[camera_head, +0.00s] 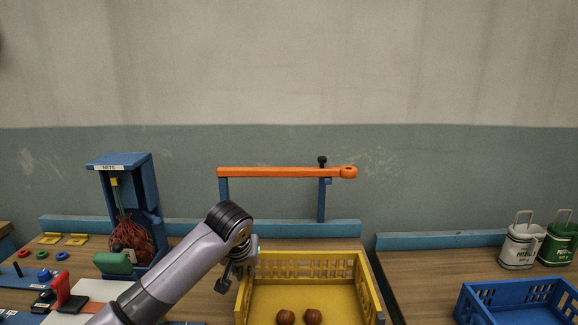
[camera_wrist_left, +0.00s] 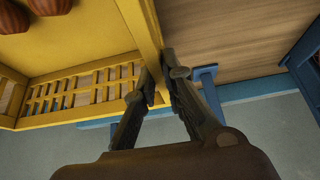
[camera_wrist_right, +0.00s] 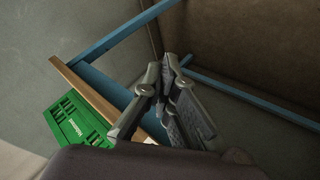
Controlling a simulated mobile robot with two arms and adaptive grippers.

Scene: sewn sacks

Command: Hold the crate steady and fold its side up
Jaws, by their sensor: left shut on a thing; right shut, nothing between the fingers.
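The yellow crate (camera_head: 305,265) stands on the table with its back and right walls upright; its front is cut off by the picture's lower edge. Two brown round things (camera_head: 313,317) lie inside on its floor. My left gripper (camera_head: 238,274) is at the crate's left side near the back corner. In the left wrist view my left gripper (camera_wrist_left: 168,72) is shut on the crate's wall (camera_wrist_left: 146,30), one finger on each side. My right gripper (camera_wrist_right: 170,72) shows only in the right wrist view, shut and empty, away from the yellow crate.
A blue net stand (camera_head: 148,200) with a red net is at left. An orange bar (camera_head: 285,173) on blue posts stands behind the crate. A blue crate (camera_head: 510,303) and lidded canisters (camera_head: 520,243) are at right. A green crate (camera_wrist_right: 75,122) shows in the right wrist view.

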